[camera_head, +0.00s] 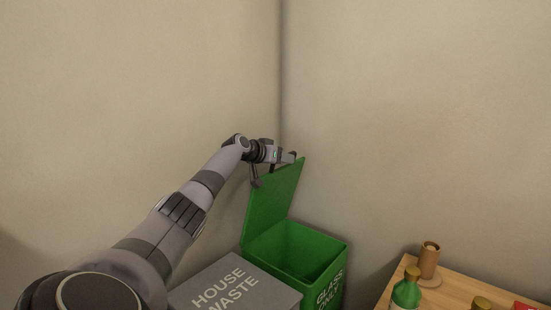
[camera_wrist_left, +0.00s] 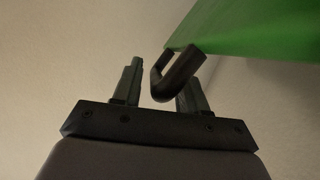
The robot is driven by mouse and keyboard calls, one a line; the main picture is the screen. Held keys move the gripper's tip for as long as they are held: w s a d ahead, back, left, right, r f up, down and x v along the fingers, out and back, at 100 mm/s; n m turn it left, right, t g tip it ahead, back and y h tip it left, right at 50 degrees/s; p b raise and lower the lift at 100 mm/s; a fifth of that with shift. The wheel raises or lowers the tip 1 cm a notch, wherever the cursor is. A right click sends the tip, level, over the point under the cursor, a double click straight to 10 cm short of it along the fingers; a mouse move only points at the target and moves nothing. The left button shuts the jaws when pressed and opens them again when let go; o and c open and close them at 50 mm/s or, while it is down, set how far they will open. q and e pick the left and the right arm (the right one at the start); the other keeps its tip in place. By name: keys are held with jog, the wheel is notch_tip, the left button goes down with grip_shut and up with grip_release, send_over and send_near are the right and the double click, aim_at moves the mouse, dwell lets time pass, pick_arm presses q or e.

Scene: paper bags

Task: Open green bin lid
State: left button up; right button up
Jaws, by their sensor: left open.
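The green bin (camera_head: 330,255) stands at the lower middle of the head view, with white "GLASS ONLY" lettering on its front. Its green lid (camera_head: 273,208) is raised, tilted steeply up, and the dark inside of the bin shows. My left gripper (camera_head: 290,157) is at the lid's top edge. In the left wrist view the gripper (camera_wrist_left: 160,82) has its fingers apart, with a dark curved handle (camera_wrist_left: 178,75) between them, joined to the green lid (camera_wrist_left: 255,30). Whether a finger touches the handle I cannot tell. My right gripper is out of view.
A grey bin (camera_head: 265,290) marked "HOUSE WASTE", its lid shut, stands left of the green bin. A wooden table (camera_head: 455,290) at the lower right holds a green bottle (camera_head: 406,292) and a brown cup-like object (camera_head: 429,262). Walls meet in a corner behind the bins.

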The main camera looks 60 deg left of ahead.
aim_at(267, 175)
pick_arm(q)
jog(key=shift+v, duration=1.7)
jog(key=shift+s+d+r+b, duration=0.15)
jog(key=shift+s+b, duration=0.15)
jog(key=shift+s, duration=0.3)
jog(key=shift+s+r, duration=0.1)
jog(key=shift+s, duration=0.45)
jog(key=shift+s+d+r+b, duration=0.2)
jog(key=shift+s+r+b, duration=0.1)
jog(key=shift+s+b, duration=0.15)
jog(key=shift+r, duration=0.1)
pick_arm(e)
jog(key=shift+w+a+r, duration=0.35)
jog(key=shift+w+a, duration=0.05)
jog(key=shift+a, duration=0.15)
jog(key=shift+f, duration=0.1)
